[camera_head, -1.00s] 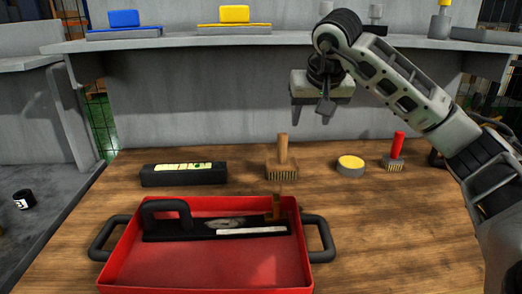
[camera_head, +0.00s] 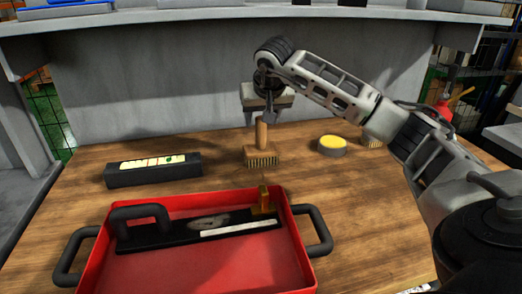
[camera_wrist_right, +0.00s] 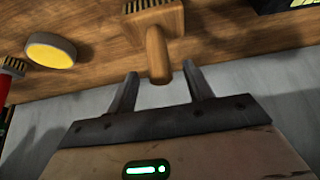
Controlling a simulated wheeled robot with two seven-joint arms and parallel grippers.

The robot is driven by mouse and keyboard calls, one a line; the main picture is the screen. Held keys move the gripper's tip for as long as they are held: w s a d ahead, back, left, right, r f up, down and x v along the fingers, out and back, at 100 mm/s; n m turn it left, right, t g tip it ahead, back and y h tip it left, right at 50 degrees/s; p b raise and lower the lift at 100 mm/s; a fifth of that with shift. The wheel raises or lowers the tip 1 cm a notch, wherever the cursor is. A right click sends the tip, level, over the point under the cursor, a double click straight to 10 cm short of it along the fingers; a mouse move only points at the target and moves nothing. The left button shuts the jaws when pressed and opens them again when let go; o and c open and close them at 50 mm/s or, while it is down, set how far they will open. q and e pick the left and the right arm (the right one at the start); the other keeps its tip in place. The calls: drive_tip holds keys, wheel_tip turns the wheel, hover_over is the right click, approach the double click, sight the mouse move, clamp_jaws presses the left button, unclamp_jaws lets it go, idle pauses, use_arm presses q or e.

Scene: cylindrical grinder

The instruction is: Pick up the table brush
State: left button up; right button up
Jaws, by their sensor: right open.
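The table brush (camera_head: 262,155), with a wooden handle and a wide bristled head, stands upright on the wooden table behind the red tray. In the right wrist view its handle (camera_wrist_right: 158,55) points toward my right gripper (camera_wrist_right: 163,82). The two fingers are apart, one on each side of the handle's end, with nothing held between them. In the head view my right gripper (camera_head: 268,112) is just above and behind the handle. My left gripper is not in view.
A red tray (camera_head: 200,270) with black handles holds a black tool and a pale strip. A black box (camera_head: 152,172) lies left of the brush. A yellow-topped round tin (camera_head: 332,146) is to the right. A second brush (camera_head: 372,142) is partly hidden by my arm. A grey wall stands behind.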

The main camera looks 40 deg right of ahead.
sight(260, 126)
drive_tip(key=x, duration=0.5)
drive_tip(key=shift+r, duration=0.1)
clamp_jaws()
